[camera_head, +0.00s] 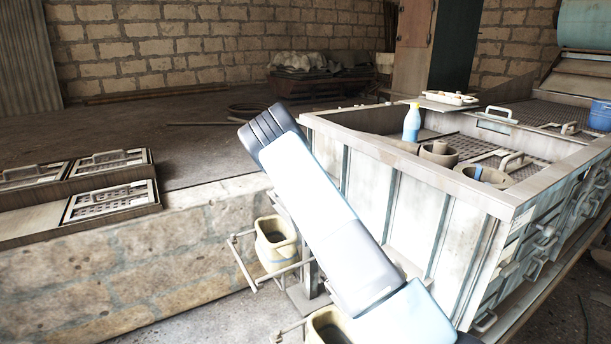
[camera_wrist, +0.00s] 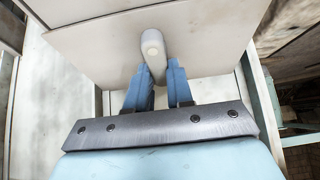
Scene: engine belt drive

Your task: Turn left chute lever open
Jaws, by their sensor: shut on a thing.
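In the wrist view, a pale rounded lever (camera_wrist: 152,44) stands out from a flat off-white panel (camera_wrist: 95,40). My gripper (camera_wrist: 158,72) has its two blue fingers on either side of the lever's lower part, shut on it. The lever points roughly toward the camera, with its rounded end nearest. Whether it is the left chute lever, and how far it is turned, I cannot tell. In the head view my arm crosses the middle of the picture, and my gripper and the lever cannot be made out.
A large pale metal bin (camera_head: 390,205) stands right of my arm, with a blue bottle (camera_head: 411,123) and bowls on top. Buckets (camera_head: 275,243) with metal bars sit low beside my arm. A stone ledge (camera_head: 120,270) with grated hatches (camera_head: 105,203) lies at left.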

